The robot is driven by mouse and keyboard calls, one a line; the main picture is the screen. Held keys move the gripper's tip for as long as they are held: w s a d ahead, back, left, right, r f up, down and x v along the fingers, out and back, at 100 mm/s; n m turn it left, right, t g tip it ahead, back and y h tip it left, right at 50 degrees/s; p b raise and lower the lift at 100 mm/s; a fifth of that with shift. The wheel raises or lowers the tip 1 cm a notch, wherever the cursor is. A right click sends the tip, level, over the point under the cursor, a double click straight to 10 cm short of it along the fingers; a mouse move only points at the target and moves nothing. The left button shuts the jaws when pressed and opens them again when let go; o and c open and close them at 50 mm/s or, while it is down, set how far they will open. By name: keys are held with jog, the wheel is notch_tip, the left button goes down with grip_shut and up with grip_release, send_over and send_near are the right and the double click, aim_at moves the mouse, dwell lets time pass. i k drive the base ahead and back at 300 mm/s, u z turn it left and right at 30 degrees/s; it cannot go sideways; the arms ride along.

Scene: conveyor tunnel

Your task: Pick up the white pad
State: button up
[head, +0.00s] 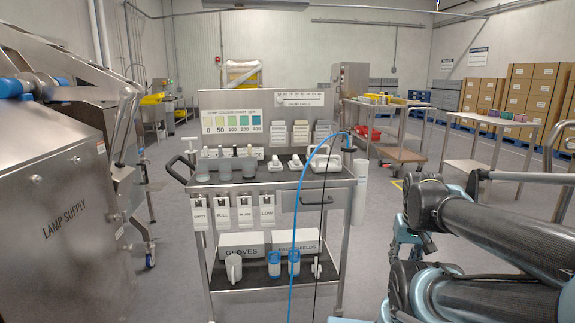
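A steel cart stands ahead, with a dark top shelf (230,178). Several small white items are on that shelf. Two low white pieces, one left of centre (275,164) and one right of it (296,162), sit near the middle. A larger flat white piece (325,163) lies to their right. Stacks of white, pad-like pieces (300,133) stand in front of the back panel. I cannot tell which is the white pad. My dark arm links fill the lower right; my gripper is out of view.
A blue hose (302,205) and a black cable hang across the cart's front. Bottles (225,167) stand on its left. Labelled white dispensers (222,212) hang below. A lamp supply cabinet (65,200) is close on the left. Grey floor (170,270) is open between cabinet and cart.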

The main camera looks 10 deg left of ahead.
aim_at(276, 165)
jog(key=u, duration=0.15)
jog(key=i, duration=0.95)
jog(key=u, duration=0.5)
